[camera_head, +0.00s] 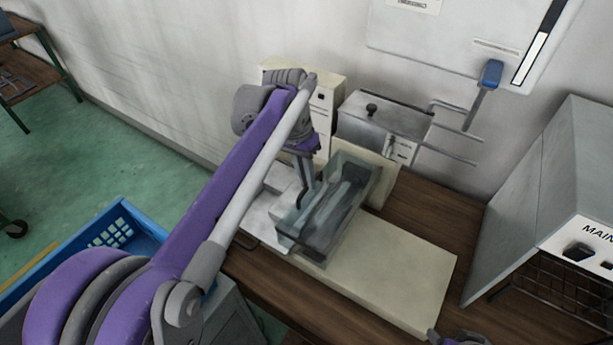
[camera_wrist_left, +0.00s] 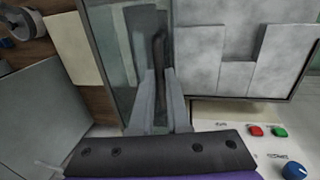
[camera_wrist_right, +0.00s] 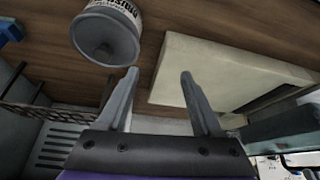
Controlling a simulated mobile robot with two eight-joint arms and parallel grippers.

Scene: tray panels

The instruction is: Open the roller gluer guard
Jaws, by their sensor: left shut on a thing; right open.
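The roller gluer guard (camera_head: 345,215) is a clear, greyish box-shaped cover over the rollers on the cream gluer base (camera_head: 395,280). It looks down over the rollers. My left gripper (camera_head: 303,196) is at the guard's left side, shut on its dark handle. In the left wrist view the fingers (camera_wrist_left: 160,92) close around the dark handle bar (camera_wrist_left: 159,45), beside the clear guard panel (camera_wrist_left: 112,50). The lower part of the handle is hidden between the fingers. My right gripper (camera_wrist_right: 157,82) is open and empty; only a small piece of it shows at the head view's bottom edge.
A grey cabinet (camera_head: 550,190) stands at the right. A grey-and-cream machine part (camera_head: 385,115) with rods is behind the guard. A blue crate (camera_head: 120,230) is at the lower left. Red and green buttons (camera_wrist_left: 268,131) sit near my left gripper. A round can (camera_wrist_right: 106,38) is near my right gripper.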

